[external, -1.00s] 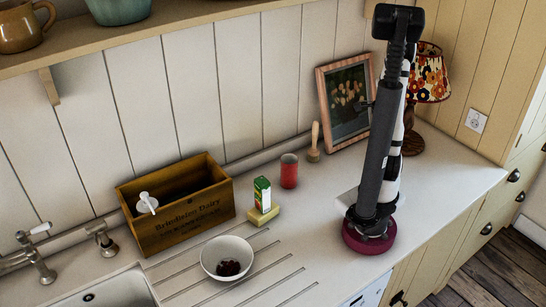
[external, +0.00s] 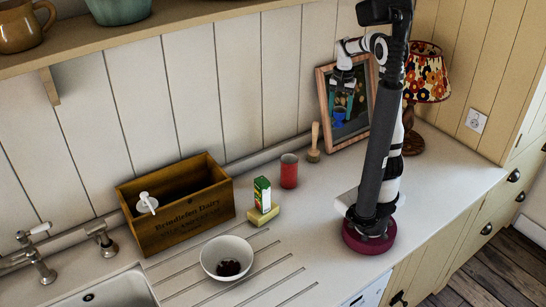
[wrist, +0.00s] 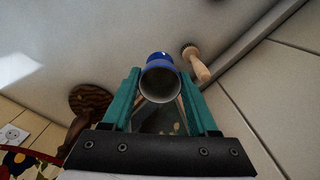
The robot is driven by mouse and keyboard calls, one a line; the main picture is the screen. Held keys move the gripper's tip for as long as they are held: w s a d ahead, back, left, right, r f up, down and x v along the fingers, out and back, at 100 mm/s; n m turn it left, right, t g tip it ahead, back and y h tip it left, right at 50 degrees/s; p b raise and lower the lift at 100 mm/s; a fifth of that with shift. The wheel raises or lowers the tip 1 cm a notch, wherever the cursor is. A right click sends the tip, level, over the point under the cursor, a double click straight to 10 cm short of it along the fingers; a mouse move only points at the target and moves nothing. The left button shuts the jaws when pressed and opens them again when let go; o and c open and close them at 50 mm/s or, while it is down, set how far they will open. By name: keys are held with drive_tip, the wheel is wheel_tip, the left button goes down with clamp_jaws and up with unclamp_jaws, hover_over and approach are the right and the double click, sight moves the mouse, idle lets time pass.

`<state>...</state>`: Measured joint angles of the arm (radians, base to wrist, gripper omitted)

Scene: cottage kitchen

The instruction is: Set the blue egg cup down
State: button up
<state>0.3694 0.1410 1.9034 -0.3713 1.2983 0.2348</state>
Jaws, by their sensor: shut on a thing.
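The blue egg cup (external: 339,117) hangs in the air in front of the framed picture, held by my gripper (external: 342,97). In the wrist view the same cup (wrist: 158,61) sits between the two teal fingers of my gripper (wrist: 160,80), with its pale hollow facing the camera. The fingers are shut on it. The counter (external: 325,210) lies below, and the cup is clear of it.
The framed picture (external: 324,98) leans on the wall behind the cup. A wooden-handled brush (external: 314,145) and a red cup (external: 289,170) stand to the left. A patterned lamp (external: 428,75) stands to the right. A carton (external: 262,193), bowl (external: 208,262) and wooden crate (external: 222,205) are further left.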

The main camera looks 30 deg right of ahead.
drive_tip(key=w+a+r+n, duration=0.3)
drive_tip(key=a+r+n, duration=0.3)
drive_tip(key=a+n, duration=0.5)
drive_tip(key=shift+w+a, duration=0.15)
drive_tip(key=shift+a, duration=0.5)
